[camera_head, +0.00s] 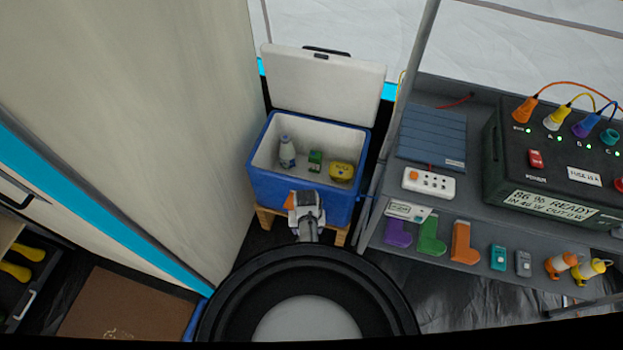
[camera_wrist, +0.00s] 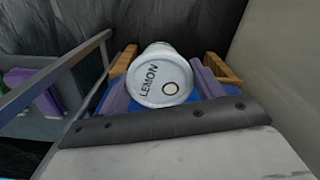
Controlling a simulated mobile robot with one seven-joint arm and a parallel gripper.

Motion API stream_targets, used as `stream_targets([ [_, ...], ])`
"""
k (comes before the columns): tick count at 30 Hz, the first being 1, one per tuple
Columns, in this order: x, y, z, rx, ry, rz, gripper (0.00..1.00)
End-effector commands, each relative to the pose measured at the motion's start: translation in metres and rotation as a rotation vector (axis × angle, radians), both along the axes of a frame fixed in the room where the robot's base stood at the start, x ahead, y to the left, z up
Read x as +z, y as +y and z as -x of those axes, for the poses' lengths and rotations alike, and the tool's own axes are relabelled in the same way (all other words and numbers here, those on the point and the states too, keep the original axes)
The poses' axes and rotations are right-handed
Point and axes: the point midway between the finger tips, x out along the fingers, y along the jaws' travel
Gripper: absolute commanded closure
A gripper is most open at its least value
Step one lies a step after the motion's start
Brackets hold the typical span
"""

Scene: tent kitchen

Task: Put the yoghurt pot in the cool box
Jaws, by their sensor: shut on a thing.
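My gripper (camera_head: 306,207) is at the front wall of the cool box, near its rim in the head view. In the wrist view its purple fingers (camera_wrist: 165,86) are shut on a white yoghurt pot (camera_wrist: 162,78) marked "LEMON", one finger on each side. In the head view the pot is hard to tell from the gripper. The blue cool box (camera_head: 262,185) stands open, its white lid (camera_head: 322,85) tilted up at the back. Inside are a white bottle (camera_head: 287,151) at left, a small green item (camera_head: 315,157) in the middle and a yellow item (camera_head: 341,171) at right.
The cool box stands on a wooden pallet (camera_head: 265,217). A tent wall (camera_head: 190,110) is close on its left. A grey metal rack (camera_head: 372,190) with socks, a power strip and a power station stands close on its right.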

Motion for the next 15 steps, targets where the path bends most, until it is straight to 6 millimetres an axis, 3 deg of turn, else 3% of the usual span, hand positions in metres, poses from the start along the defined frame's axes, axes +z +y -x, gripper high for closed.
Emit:
stream_targets([
  [1,0.021,0.000,0.000,0.001,-0.001,0.000,0.60],
  [3,0.035,0.001,-0.001,0.004,-0.001,0.000,0.60],
  [15,0.030,0.003,-0.002,0.004,-0.003,-0.002,0.60],
])
